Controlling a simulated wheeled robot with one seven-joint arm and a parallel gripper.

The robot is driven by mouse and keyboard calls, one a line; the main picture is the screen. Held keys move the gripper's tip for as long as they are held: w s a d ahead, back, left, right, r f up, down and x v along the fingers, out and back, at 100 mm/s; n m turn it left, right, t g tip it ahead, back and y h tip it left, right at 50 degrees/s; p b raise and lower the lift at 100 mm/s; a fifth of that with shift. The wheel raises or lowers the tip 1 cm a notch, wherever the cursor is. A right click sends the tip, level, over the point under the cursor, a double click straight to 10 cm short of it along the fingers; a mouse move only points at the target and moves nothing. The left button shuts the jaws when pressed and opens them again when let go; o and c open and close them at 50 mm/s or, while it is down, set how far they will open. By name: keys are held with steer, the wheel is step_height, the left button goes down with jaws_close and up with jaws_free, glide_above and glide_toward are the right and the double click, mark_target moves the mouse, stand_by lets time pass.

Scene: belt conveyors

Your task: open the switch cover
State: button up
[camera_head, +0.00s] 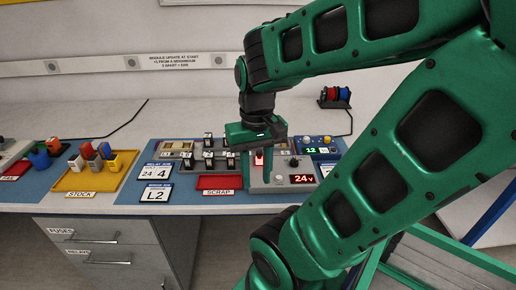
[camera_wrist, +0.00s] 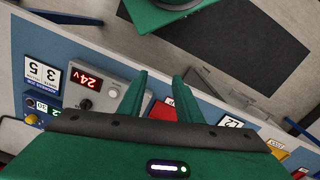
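The grey control box (camera_head: 285,187) with a red "24v" display stands at the right of the blue mat. In the wrist view the box (camera_wrist: 117,73) shows its display and a round knob. A small red part (camera_head: 258,158), perhaps the switch cover, shows at my gripper (camera_head: 257,170), above the box's left part. I cannot tell whether the fingers touch it. In the wrist view my gripper (camera_wrist: 160,82) has its two fingers apart, with no object clearly held. The switch itself is hidden.
The red scrap tray (camera_head: 219,182) lies just left of the box. Black modules (camera_head: 208,160) stand behind it. A green "12" display unit (camera_head: 312,149) is behind right. A yellow stock tray (camera_head: 75,181) is at left. My arm covers the right side.

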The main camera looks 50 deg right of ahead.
steer(key=shift+o, duration=0.3)
steer(key=shift+s+d+r, duration=0.1)
steer(key=shift+s+r, duration=0.1)
steer(key=shift+s, duration=0.2)
step_height(320, 180, up, 2)
steer(key=m, duration=1.3)
glide_above(260, 152)
steer(key=f, duration=0.9)
steer(key=shift+w+d+f, duration=0.1)
steer(key=shift+w+f, duration=0.1)
steer(key=shift+f, duration=0.2)
steer(key=shift+c, duration=0.4)
jaws_close()
